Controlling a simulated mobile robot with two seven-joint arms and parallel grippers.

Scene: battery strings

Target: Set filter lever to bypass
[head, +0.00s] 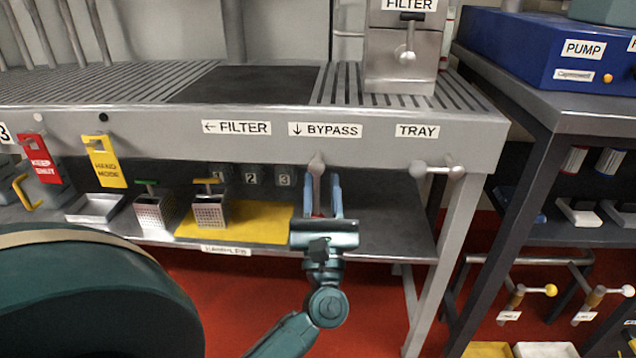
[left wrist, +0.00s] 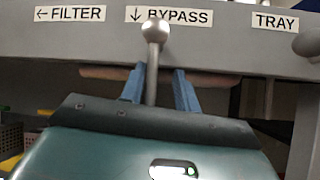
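The filter lever (head: 317,164) is on the front rail of the steel counter, just under the "BYPASS" label (head: 325,130) with its down arrow. It has a metal ball at the top and a shaft pointing straight down. The ball and shaft also show in the left wrist view (left wrist: 155,30). The "FILTER" label (head: 237,127) with a left arrow is to its left. My left gripper (head: 322,182) is open, its blue fingers on either side of the shaft, with a gap visible. The shaft's lower end is partly hidden by the gripper. My right gripper is not in view.
A tray lever (head: 437,170) lies horizontal under the "TRAY" label (head: 416,131) to the right. Wire baskets (head: 210,212) and a yellow mat (head: 262,224) are on the lower shelf. Red and yellow tags (head: 106,162) hang at left. A counter leg (head: 437,255) stands at right.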

